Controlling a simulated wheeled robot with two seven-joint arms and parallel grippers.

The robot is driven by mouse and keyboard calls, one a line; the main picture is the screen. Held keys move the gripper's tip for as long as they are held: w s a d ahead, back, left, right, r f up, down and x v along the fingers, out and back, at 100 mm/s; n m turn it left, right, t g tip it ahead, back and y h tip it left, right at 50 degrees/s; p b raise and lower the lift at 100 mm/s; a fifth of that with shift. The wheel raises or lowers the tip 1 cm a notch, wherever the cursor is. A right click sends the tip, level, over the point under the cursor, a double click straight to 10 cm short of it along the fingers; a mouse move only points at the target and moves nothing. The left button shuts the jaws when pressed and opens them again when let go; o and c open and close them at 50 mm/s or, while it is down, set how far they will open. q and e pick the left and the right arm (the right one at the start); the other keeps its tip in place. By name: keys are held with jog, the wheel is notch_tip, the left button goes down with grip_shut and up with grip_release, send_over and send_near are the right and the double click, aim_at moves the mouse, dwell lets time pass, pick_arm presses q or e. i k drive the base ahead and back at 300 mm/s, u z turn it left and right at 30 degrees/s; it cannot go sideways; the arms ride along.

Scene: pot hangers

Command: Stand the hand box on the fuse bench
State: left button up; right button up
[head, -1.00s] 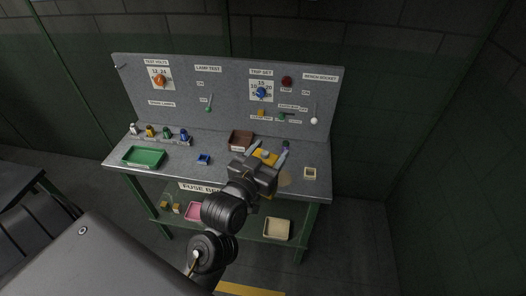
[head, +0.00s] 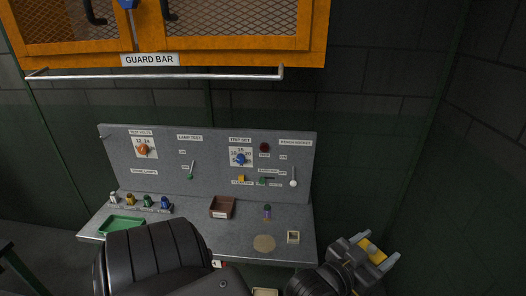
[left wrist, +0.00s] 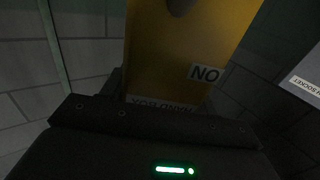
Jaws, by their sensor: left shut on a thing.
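My left gripper (head: 376,251) is at the lower right of the head view, beyond the right end of the fuse bench in the picture. It is shut on the yellow hand box (head: 370,249), which is mostly hidden by the gripper there. In the left wrist view the hand box (left wrist: 170,60) fills the middle, with a "NO" label and an upside-down name label near the gripper. The fuse bench (head: 235,237) has a grey top and an upright panel (head: 210,165) behind. A round tan patch (head: 264,243) lies on its top. My right gripper is not in view.
An orange guard cabinet (head: 225,42) with a bar (head: 200,74) hangs above.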

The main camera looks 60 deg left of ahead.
aim_at(235, 236)
jog(key=z, duration=0.45)
jog(key=i, duration=1.1)
jog(key=u, duration=2.2)
